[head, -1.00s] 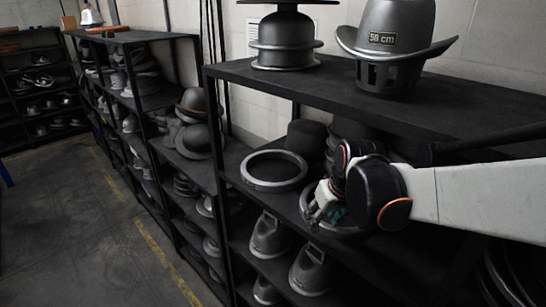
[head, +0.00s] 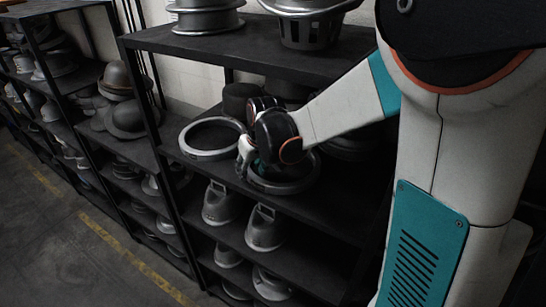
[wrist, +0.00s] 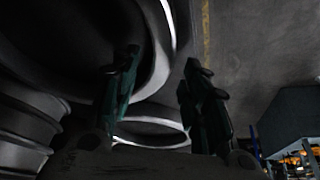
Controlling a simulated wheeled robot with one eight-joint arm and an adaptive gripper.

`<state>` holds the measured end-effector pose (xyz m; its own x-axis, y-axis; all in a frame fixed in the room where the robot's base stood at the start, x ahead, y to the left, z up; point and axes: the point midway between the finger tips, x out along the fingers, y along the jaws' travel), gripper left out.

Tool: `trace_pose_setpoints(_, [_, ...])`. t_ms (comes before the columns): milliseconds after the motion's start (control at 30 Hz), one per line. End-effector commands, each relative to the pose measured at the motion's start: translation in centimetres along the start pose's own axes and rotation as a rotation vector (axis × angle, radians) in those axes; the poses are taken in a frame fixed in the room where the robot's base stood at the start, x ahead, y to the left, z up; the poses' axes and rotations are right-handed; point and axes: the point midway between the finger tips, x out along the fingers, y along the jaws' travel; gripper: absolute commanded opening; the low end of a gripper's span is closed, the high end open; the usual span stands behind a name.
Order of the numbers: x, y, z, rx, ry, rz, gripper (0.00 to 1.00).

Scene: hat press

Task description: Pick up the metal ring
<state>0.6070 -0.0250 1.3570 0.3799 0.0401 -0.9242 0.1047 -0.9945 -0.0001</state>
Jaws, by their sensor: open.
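Two round metal rings lie on the middle shelf in the head view. A pale grey ring (head: 213,152) lies flat on the left, with nothing on it. A darker ring (head: 290,187) lies to its right, partly hidden behind my gripper (head: 246,158), which is at its left side. In the wrist view, my gripper (wrist: 159,68) is open, with its two dark green fingers apart. The rim of a large near ring (wrist: 164,55) shows between the fingers; I cannot tell whether they touch it. Another ring (wrist: 150,134) shows lower down.
The black shelf unit (head: 185,44) has an upper board close above my arm. Dark hat forms (head: 240,100) stand behind the rings. Metal forms (head: 265,228) fill the shelf below. More hats (head: 125,118) stand on the left shelves. The aisle floor (head: 60,240) is clear.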

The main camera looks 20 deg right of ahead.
Motion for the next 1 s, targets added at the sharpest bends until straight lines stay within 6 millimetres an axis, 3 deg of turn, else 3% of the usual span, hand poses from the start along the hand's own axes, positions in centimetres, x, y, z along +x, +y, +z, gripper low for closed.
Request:
trace_pose_setpoints(133, [1.11,-0.01,0.0,0.0,0.0,0.0,0.42])
trace_pose_setpoints(400, [1.34,-0.03,0.06,0.0,0.0,0.0,0.42])
trace_pose_setpoints(433, [1.34,-0.03,0.06,0.0,0.0,0.0,0.4])
trace_pose_setpoints(600, [1.33,-0.03,0.06,0.0,0.0,0.0,0.01])
trace_pose_setpoints(1000, [1.25,-0.04,0.04,-0.001,0.0,0.0,0.0])
